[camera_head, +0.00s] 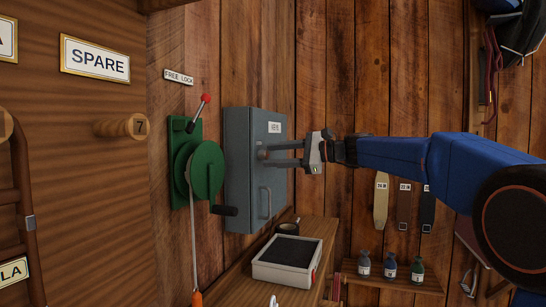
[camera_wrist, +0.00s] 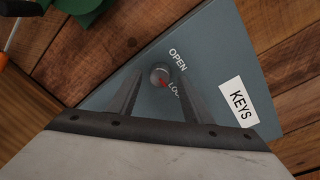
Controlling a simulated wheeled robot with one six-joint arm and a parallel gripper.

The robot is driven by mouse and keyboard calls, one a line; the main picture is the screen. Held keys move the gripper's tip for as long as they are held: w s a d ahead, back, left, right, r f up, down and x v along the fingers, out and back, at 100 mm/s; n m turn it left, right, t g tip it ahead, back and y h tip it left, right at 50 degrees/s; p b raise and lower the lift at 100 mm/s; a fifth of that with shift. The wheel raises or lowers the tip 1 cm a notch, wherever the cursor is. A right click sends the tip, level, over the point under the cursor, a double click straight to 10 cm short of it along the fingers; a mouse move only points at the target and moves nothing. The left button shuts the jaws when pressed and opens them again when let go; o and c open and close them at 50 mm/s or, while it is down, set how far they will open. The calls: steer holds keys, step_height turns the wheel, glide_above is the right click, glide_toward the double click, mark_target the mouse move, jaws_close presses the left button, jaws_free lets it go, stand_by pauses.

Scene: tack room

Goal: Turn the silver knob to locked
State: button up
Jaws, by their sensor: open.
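The silver knob (camera_wrist: 159,75) is on the grey key cabinet (camera_wrist: 215,50), shown in the wrist view beside the words OPEN and LOC, the rest of the second word being hidden by a finger. A red mark on the knob's face points to the lower right, toward the LOC lettering. My gripper (camera_head: 270,155) is open, its two fingers reaching toward the cabinet door around the knob, one on each side. I cannot tell whether either finger touches it. In the head view the knob (camera_head: 262,153) is small and partly hidden by the fingers.
A green winch (camera_head: 205,170) with a crank handle is just left of the cabinet, under a FREE LOCK sign and a red-tipped lever (camera_head: 204,102). A white tray (camera_head: 283,272) stands on the shelf below. Several bottles (camera_head: 390,268) stand to the lower right.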

steer(key=v, duration=1.6)
steer(key=shift+d, duration=0.25)
steer(key=shift+r, duration=0.1)
steer(key=s+d+f+n+h, duration=0.3)
steer(key=s+f+h, duration=0.5)
steer(key=s+f, duration=1.25)
steer(key=s+d+f+n+h, duration=0.4)
steer(key=s+d+f, duration=0.2)
steer(key=s+f, duration=0.4)
steer(key=s+d+f+n+h, duration=0.4)
steer(key=s+f, duration=0.6)
steer(key=f, duration=0.3)
steer(key=shift+s+d+n, duration=0.2)
steer(key=shift+d+n, duration=0.6)
steer(key=shift+d, duration=0.35)
